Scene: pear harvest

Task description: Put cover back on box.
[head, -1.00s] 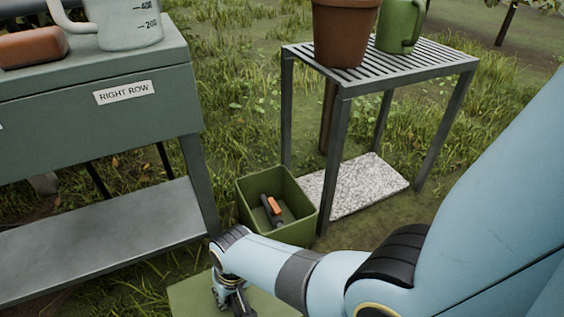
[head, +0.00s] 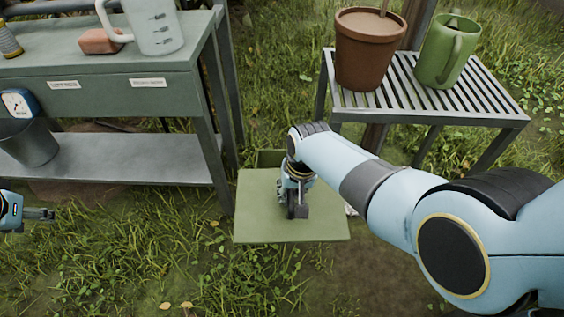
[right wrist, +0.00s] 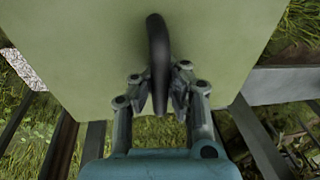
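The cover (head: 260,225) is a flat green square with a dark handle (right wrist: 157,40). My right gripper (head: 297,212) is shut on that handle from above; its fingers (right wrist: 163,95) sit on both sides of it in the right wrist view. The cover looks roughly level. The green box (head: 270,158) is mostly hidden behind the cover and my right arm; only a piece of its far side shows. I cannot tell how far the cover is above the box. My left gripper (head: 42,214) is at the left edge, far from both, its opening unclear.
A slatted stand (head: 430,105) with a brown pot (head: 368,55) and a green jug (head: 445,55) is at the back right. A grey-green bench (head: 100,90) with a white jug (head: 155,28) is on the left. Its leg is close to the cover's left side. Grass in front is free.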

